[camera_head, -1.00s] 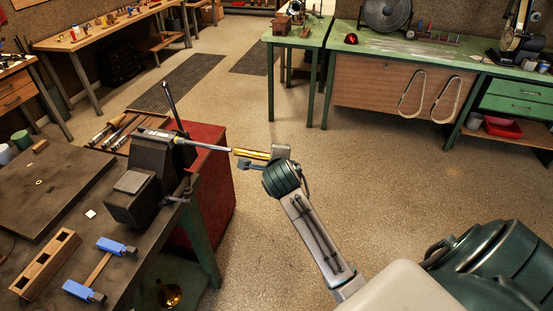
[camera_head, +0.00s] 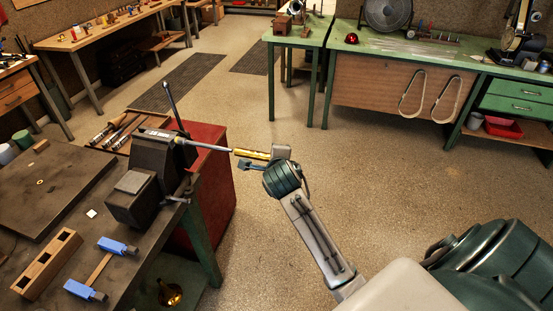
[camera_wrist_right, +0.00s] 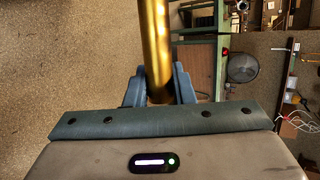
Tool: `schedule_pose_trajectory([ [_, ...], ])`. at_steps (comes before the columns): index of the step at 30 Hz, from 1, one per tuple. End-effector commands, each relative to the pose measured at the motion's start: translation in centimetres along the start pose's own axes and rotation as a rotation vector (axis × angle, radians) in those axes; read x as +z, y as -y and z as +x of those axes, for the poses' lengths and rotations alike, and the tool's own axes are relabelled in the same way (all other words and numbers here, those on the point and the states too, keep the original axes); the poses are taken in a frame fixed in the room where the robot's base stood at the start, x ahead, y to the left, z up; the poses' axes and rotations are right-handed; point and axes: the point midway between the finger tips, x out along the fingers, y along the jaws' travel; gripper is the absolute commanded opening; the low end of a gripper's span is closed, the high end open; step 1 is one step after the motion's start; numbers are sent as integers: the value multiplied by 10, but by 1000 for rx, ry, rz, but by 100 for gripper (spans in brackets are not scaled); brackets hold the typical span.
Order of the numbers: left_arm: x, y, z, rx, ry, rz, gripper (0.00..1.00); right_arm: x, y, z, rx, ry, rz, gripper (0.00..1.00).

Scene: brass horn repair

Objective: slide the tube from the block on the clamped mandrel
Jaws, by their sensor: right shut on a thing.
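A dark vise (camera_head: 158,160) on the left bench holds a thin grey mandrel (camera_head: 210,147) pointing right, out past the bench edge. A brass tube (camera_head: 248,153) lies in line with it, its left end at the mandrel's tip. I cannot tell whether the tip is inside the tube. My right gripper (camera_head: 262,160) is shut on the tube near its right end. In the right wrist view, the tube (camera_wrist_right: 154,40) stands between the two blue-grey fingers (camera_wrist_right: 158,88). A wooden block (camera_head: 46,264) with square recesses lies on the bench, no tube visible in it. My left gripper is out of view.
A blue-ended wooden tool (camera_head: 98,268) lies beside the block. A tray of handled tools (camera_head: 118,133) sits behind the vise. A red cabinet (camera_head: 210,180) stands beside the bench, below the mandrel. The floor (camera_head: 390,190) to the right is open.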

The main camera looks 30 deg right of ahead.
Motion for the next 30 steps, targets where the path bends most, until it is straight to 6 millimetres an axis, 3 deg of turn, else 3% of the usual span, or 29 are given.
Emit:
schedule_pose_trajectory([
  [15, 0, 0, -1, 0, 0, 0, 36, 1, 0, 0, -1, 0, 1, 0],
  [30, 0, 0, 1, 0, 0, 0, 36, 20, 0, 6, 0, 1, 2, 0],
])
